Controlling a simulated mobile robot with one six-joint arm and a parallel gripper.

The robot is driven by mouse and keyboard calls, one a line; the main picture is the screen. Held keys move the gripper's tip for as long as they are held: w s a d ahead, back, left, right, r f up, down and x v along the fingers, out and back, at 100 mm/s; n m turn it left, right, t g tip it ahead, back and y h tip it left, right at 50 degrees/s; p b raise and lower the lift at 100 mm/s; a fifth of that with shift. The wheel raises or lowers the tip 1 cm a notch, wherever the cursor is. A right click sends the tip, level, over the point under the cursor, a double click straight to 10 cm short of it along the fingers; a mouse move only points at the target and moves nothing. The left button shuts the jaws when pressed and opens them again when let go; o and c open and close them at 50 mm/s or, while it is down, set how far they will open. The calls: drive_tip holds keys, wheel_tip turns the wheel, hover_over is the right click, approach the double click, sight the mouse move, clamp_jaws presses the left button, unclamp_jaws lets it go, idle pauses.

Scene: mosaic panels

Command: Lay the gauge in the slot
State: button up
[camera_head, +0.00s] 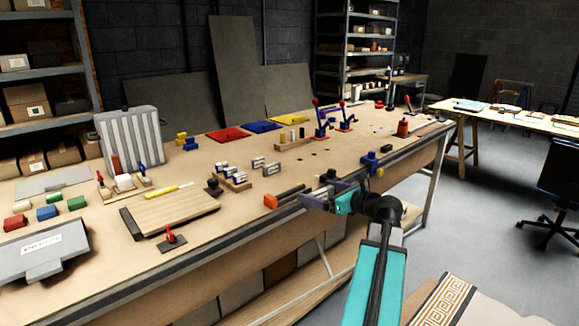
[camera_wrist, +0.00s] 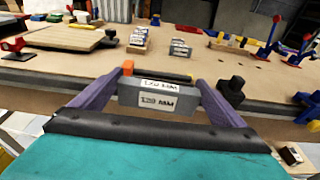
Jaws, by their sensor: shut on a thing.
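My gripper (camera_wrist: 160,90) is shut on a grey gauge block (camera_wrist: 150,111) with white labels reading about "120 MM", held between its purple fingers. In the head view my gripper (camera_head: 326,197) is over the front edge of the workbench; the block is too small there to make out. A wooden rack (camera_head: 240,187) holds small grey labelled blocks, and it also shows ahead in the wrist view (camera_wrist: 137,48). Two similar labelled blocks (camera_head: 271,169) stand to the right of the rack. I cannot tell which opening is the slot.
A black bar with an orange end (camera_head: 270,201) lies near the bench's front edge, just beyond my gripper. A wooden board (camera_head: 172,208) lies to the left. Blue and yellow parts (camera_head: 371,163) sit to the right. Bare bench top (camera_head: 320,165) shows between them.

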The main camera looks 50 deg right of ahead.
drive_tip(key=shift+d+r, duration=0.1)
drive_tip(key=shift+d, duration=0.05)
drive_tip(key=shift+w+d+r+p, duration=0.1)
drive_tip(key=shift+w+r+p, duration=0.05)
drive_tip(key=shift+w+p, duration=0.15)
drive_tip(key=w+r+y+p, duration=0.1)
drive_tip(key=w+r+p, duration=0.2)
drive_tip(key=w+p, duration=0.6)
drive_tip(key=w, duration=0.5)
drive_tip(key=shift+w+d+r+n, duration=0.2)
drive_tip(key=shift+d+r+n, duration=0.1)
drive_tip(key=shift+d+n, duration=0.1)
drive_tip(key=shift+p, duration=0.5)
drive_tip(key=shift+f+b, duration=1.4)
drive_tip(key=shift+f, duration=1.5)
drive_tip(key=shift+p, duration=0.6)
drive_tip(key=shift+f+b, duration=0.45)
drive_tip(key=shift+f, duration=0.6)
